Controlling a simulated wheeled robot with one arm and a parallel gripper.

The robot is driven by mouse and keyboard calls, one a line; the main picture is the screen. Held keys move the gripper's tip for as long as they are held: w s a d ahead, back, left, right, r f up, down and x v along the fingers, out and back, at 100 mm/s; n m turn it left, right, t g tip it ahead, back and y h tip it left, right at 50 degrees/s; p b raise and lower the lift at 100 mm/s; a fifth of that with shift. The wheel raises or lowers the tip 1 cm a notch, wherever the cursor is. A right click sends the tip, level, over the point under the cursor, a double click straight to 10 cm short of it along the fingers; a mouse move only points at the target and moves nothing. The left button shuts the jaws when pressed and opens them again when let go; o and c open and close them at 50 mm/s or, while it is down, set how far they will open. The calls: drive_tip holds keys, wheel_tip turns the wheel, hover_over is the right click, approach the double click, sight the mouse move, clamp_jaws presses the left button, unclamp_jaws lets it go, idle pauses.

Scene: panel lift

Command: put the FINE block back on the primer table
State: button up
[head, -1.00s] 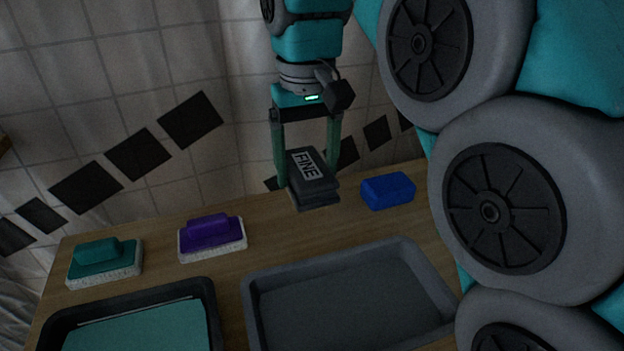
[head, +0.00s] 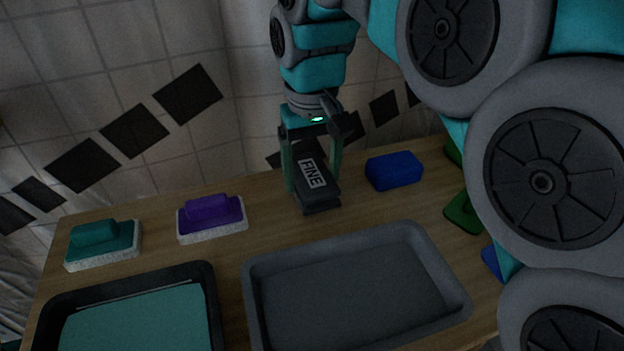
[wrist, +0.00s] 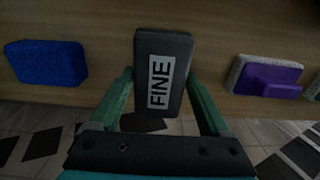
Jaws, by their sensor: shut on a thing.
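The FINE block (head: 314,182) is dark grey with a white FINE label, and my gripper (head: 313,178) is shut on it. In the head view it is at the back of the wooden primer table (head: 270,208), between a purple-handled pad and a blue block. Its lower edge is at or just above the tabletop; I cannot tell if it touches. In the wrist view the FINE block (wrist: 162,72) sits between the green fingers, its label facing the camera.
A blue block (head: 394,171) lies right of the FINE block. A purple-handled pad (head: 211,217) and a teal-handled pad (head: 103,243) stand to the left. In front are an empty grey tray (head: 355,290) and a black tray (head: 212,305) with teal contents. Green things (head: 462,212) lie at right.

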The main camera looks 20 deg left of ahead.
sight(311, 173)
drive_tip(key=shift+f, duration=1.2)
drive_tip(key=o, duration=1.2)
drive_tip(key=shift+o, duration=0.2)
wheel_tip(311, 173, up, 10)
drive_tip(key=shift+f+b, duration=0.15)
drive_tip(key=shift+b, duration=0.15)
wheel_tip(311, 173, up, 2)
drive_tip(key=shift+r+p, duration=0.25)
drive_tip(key=shift+p, duration=0.75)
